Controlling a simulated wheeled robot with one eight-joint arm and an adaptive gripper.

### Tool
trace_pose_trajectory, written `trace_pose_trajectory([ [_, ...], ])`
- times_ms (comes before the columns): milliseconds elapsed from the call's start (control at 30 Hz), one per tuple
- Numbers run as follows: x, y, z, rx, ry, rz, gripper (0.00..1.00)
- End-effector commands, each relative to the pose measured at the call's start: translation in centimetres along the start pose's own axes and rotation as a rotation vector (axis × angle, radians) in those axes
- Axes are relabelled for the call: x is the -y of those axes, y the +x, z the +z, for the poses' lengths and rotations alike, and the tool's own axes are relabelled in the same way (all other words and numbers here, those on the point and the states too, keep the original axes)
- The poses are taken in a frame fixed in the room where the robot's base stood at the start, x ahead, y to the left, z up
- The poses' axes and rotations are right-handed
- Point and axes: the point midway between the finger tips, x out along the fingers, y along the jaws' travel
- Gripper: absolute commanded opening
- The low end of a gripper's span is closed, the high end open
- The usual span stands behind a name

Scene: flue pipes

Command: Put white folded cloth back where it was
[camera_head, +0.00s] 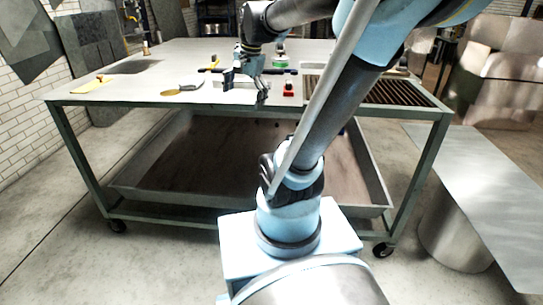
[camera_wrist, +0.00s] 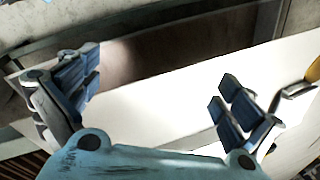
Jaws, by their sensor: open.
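My gripper (camera_head: 245,88) is over the front part of the workbench top, with its fingers spread apart. In the wrist view its two blue-padded fingers (camera_wrist: 158,88) stand wide apart. Nothing is visibly clamped.
The workbench (camera_head: 130,97) carries a red item (camera_head: 289,89) right of my gripper, a green roll (camera_head: 279,63) behind, a pale grey item (camera_head: 191,85) and a brass disc (camera_head: 170,92) to the left. A dark slatted grate (camera_head: 395,92) lies right. The bench's left rear has free room.

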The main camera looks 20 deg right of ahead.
Motion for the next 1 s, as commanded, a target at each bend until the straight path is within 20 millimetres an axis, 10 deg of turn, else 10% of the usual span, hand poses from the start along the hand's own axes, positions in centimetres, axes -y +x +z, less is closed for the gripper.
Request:
trace_pose_trajectory([
  [500,-15.9,9.2,5.5,-0.069,-0.703,0.118,1.00],
  [1000,-18.2,11.1,6.5,-0.071,-0.836,0.146,1.00],
])
